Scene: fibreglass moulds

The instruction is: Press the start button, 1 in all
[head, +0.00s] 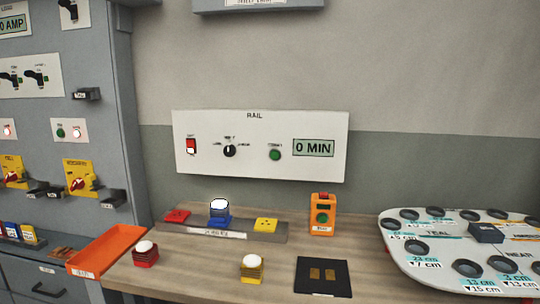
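A white wall panel marked RAIL (320,126) hangs above the bench. A round green button (275,155) sits on it, and its small label is too blurred to read for certain. The panel also has a red rocker switch (191,146), a black knob (230,151) and a display (313,148) reading 0 MIN. An orange box (321,230) on the bench has another green button (322,218) and a red part on top. Neither of my grippers shows in the head view.
The wooden bench (190,270) carries an orange tray (105,248), a grey rack (265,237) with red, blue and yellow bases, white-topped red (145,259) and yellow (252,272) stacks, and a black plate (323,290). A white board (430,265) lies right. Grey cabinets (95,140) stand left.

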